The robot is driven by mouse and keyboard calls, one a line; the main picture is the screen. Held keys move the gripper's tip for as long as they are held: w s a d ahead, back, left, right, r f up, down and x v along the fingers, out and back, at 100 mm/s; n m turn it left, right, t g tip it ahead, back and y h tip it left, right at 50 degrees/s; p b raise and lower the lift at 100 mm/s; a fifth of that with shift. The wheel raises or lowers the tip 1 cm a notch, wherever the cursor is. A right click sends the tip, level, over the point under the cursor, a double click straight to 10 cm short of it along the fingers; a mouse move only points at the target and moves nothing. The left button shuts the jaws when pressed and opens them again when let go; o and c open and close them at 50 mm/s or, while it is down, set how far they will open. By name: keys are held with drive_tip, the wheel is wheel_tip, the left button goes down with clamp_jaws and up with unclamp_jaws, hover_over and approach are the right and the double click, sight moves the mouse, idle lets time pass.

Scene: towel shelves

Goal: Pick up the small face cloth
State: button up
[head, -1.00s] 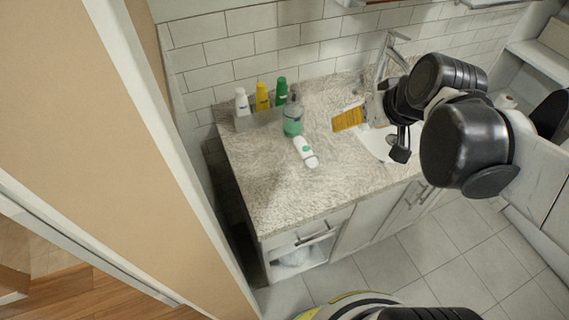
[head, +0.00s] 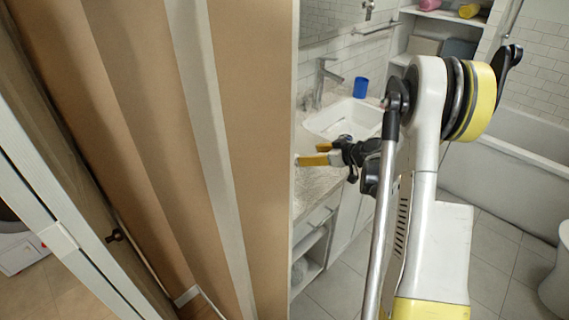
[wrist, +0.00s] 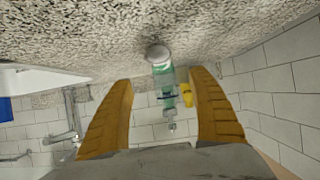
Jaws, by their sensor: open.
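I cannot pick out the small face cloth with certainty. My gripper (head: 310,159) is over the counter, partly cut off by the wall edge, far from those shelves. In the wrist view my gripper (wrist: 162,80) has its yellow fingers wide apart. A green soap bottle (wrist: 165,88) shows between them; I see no contact.
The counter (head: 312,190) has a sink (head: 350,118), a tap (head: 320,80) and a blue cup (head: 361,87). A tan wall or door edge (head: 255,150) stands close on the left. A bathtub (head: 510,185) and toilet (head: 555,270) are at right. Grey floor tiles (head: 495,260) between them look clear.

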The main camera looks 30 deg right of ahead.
sight(294, 155)
drive_tip(key=b+x, duration=0.1)
drive_tip(key=x, duration=0.3)
drive_tip(key=shift+w+d+f, duration=0.1)
drive_tip(key=shift+w+f, duration=0.1)
drive_tip(key=shift+f, duration=0.05)
drive_tip(key=b+x, duration=0.3)
drive_tip(key=x, duration=0.3)
drive_tip(key=shift+s, duration=0.15)
drive_tip(key=c, duration=1.3)
